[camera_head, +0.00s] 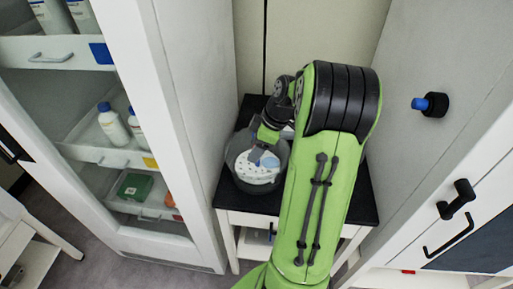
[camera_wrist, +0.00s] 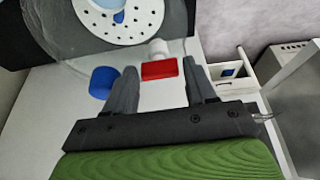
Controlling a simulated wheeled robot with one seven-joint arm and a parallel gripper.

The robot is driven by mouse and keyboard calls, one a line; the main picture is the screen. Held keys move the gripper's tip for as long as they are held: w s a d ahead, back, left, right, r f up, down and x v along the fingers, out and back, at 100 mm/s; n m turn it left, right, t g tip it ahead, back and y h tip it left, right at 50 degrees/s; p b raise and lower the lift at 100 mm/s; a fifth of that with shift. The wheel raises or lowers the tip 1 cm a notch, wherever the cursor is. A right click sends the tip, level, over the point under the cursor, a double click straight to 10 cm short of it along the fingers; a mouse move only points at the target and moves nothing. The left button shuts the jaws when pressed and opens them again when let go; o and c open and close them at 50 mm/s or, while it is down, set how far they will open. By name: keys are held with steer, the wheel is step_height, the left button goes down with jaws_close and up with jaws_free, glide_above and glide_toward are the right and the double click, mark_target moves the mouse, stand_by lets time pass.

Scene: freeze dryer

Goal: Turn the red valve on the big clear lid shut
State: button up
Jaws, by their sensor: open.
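The big clear lid (camera_wrist: 65,35) is at the top of the wrist view, over a white disc with holes (camera_wrist: 143,33). The red valve (camera_wrist: 160,69) is a red block-shaped handle on a white stem at the lid's edge. My gripper (camera_wrist: 160,74) is open, and the red handle shows between its two fingertips. I cannot tell whether the fingers touch it. A blue valve handle (camera_wrist: 103,82) lies just left of the left finger. In the head view the lid (camera_head: 236,160) is on the round chamber, and my gripper (camera_head: 258,150) is over it. The red handle is hidden there.
The chamber stands on a black-topped table (camera_head: 237,195). A white cabinet (camera_head: 185,120) with bottles rises close on the left. On the right a white unit has a blue knob (camera_head: 420,104) and a black handle (camera_head: 457,200). My arm covers much of the tabletop.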

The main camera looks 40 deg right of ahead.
steer(key=c, duration=0.8)
